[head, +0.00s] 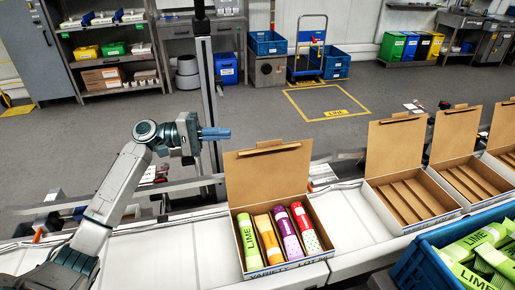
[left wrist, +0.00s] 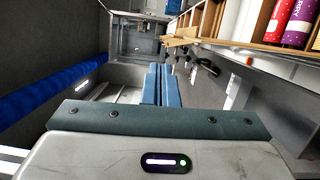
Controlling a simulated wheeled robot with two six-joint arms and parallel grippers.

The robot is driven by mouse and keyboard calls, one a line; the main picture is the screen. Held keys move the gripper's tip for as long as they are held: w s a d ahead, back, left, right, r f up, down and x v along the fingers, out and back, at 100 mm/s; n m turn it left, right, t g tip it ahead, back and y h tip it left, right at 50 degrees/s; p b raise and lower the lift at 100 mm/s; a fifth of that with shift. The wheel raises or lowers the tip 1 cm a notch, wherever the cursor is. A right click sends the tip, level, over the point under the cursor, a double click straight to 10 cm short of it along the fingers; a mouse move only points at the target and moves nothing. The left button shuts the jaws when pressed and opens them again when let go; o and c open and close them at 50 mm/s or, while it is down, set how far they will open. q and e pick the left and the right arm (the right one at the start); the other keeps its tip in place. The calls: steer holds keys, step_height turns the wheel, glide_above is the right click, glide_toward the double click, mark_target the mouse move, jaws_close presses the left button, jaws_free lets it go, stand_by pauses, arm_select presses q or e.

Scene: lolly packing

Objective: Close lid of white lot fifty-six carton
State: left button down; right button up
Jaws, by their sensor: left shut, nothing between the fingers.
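The white carton (head: 241,256) stands on the near conveyor, with "VARIETY LOT" printed on its front; I cannot read the number clearly. Its brown lid (head: 268,177) is open and stands up at the back. Inside lie a green LIME tube (head: 249,241), an orange tube (head: 268,238), a purple tube (head: 288,236) and a red tube (head: 306,228). My left gripper (head: 215,133) is shut and empty, left of the lid and above its top edge, apart from it. In the left wrist view its blue fingers (left wrist: 162,86) are together, and the carton (left wrist: 262,46) shows at upper right. My right gripper is out of view.
More open, empty cartons (head: 411,200) stand to the right on the conveyor (head: 345,222). A blue crate (head: 426,262) of green LIME packs is at the front right. A grey post (head: 207,95) rises behind my left gripper. The conveyor left of the carton is clear.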

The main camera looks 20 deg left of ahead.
arm_select(q)
steer(key=w+d+f+p, duration=0.2)
steer(key=w+d, duration=0.1)
steer(key=d, duration=0.6)
steer(key=shift+w+d+f+p, duration=0.15)
steer(key=shift+w+f+p, duration=0.1)
steer(key=shift+w+p, duration=0.15)
